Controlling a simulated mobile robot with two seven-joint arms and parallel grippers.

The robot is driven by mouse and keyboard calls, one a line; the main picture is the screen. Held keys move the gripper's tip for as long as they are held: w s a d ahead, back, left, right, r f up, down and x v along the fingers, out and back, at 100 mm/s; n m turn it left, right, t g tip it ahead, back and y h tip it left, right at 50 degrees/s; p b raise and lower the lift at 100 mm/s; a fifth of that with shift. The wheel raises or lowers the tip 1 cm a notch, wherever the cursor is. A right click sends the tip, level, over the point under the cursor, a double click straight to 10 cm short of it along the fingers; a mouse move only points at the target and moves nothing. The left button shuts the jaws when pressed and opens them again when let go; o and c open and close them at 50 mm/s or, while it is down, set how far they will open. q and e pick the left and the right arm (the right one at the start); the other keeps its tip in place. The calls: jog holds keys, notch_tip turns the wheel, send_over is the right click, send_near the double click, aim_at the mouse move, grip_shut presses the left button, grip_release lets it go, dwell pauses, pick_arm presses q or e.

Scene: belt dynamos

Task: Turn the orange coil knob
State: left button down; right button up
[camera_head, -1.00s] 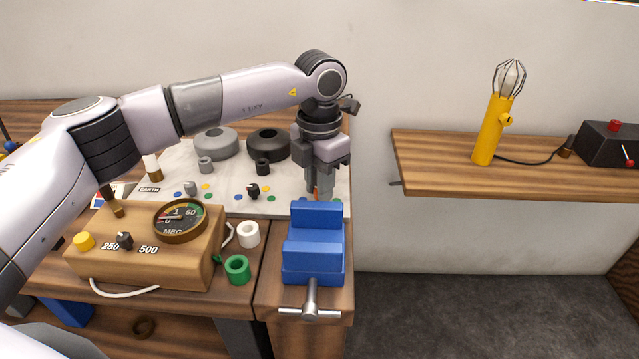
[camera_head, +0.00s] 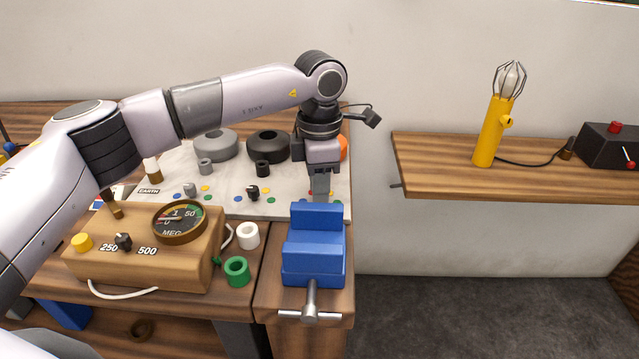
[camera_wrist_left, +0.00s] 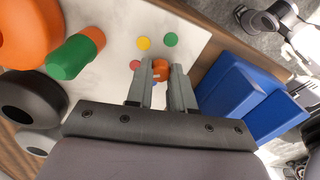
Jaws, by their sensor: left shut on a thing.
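The orange coil knob (camera_wrist_left: 160,67) is small and round and sits on the white board between colored dots in the left wrist view. My left gripper (camera_wrist_left: 160,72) is shut on it, one finger on each side. In the head view my left gripper (camera_head: 320,194) points straight down at the right part of the board, behind the blue vise, and the knob is hidden there. The orange coil (camera_head: 342,148) shows partly behind my wrist. It is large at the upper left of the left wrist view (camera_wrist_left: 25,32). My right gripper is in neither view.
The blue vise (camera_head: 315,250) stands close in front of my left gripper. A black coil (camera_head: 268,146) and a grey coil (camera_head: 215,144) lie left on the board. A wooden meter box (camera_head: 150,245) is front left. A wall shelf (camera_head: 500,180) is at right.

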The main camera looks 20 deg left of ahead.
pick_arm(q)
jog(key=shift+r, duration=0.1)
jog(key=c, duration=1)
grip_release()
notch_tip(320, 180, up, 7)
jog(key=shift+r, duration=0.1)
